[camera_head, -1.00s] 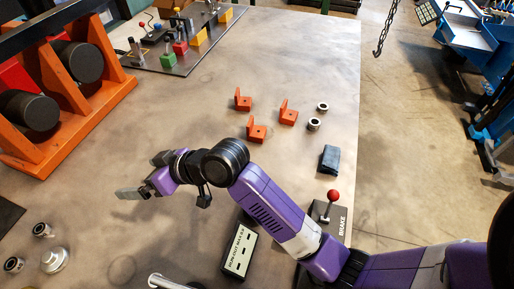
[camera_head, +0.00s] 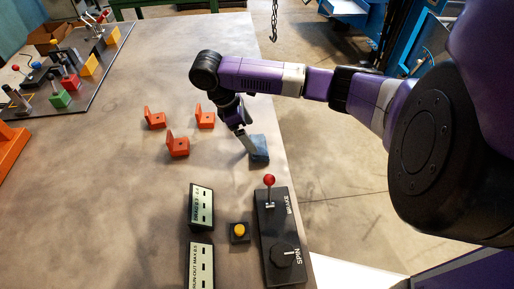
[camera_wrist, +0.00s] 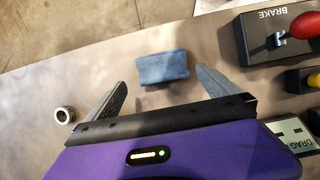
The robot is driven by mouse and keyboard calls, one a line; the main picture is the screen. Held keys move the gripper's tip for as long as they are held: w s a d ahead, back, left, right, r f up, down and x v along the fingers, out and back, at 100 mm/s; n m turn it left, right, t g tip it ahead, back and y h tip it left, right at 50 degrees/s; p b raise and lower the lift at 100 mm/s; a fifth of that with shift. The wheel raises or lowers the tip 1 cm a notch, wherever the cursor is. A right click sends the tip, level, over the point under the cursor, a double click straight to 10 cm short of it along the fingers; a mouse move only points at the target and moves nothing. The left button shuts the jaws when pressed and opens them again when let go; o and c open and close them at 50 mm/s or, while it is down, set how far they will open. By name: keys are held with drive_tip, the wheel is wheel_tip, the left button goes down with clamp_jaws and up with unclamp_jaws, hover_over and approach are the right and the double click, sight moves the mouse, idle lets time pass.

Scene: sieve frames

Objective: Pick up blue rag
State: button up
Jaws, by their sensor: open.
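The blue rag (camera_head: 259,147) is a small folded block of cloth lying on the grey table near its right edge. My gripper (camera_head: 249,146) is over the table at the rag, pointing down, with a finger partly in front of the rag in the head view. In the wrist view the rag (camera_wrist: 163,67) lies ahead of and between the two spread fingertips of my gripper (camera_wrist: 160,83). The fingers are open and nothing is held. How high the fingertips are above the table is hard to tell.
Several orange brackets (camera_head: 178,146) stand left of the rag. A metal ring (camera_wrist: 65,114) lies beside the left finger in the wrist view. A black brake and spin box with a red-knobbed lever (camera_head: 269,181) stands nearer the front. The table's right edge is close.

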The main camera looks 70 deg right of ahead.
sight(258, 143)
drive_tip(key=x, duration=0.7)
drive_tip(key=shift+s+a+f+p, duration=0.15)
drive_tip(key=shift+s+p, duration=0.2)
drive_tip(key=shift+c, duration=0.4)
drive_tip(key=c, duration=1.1)
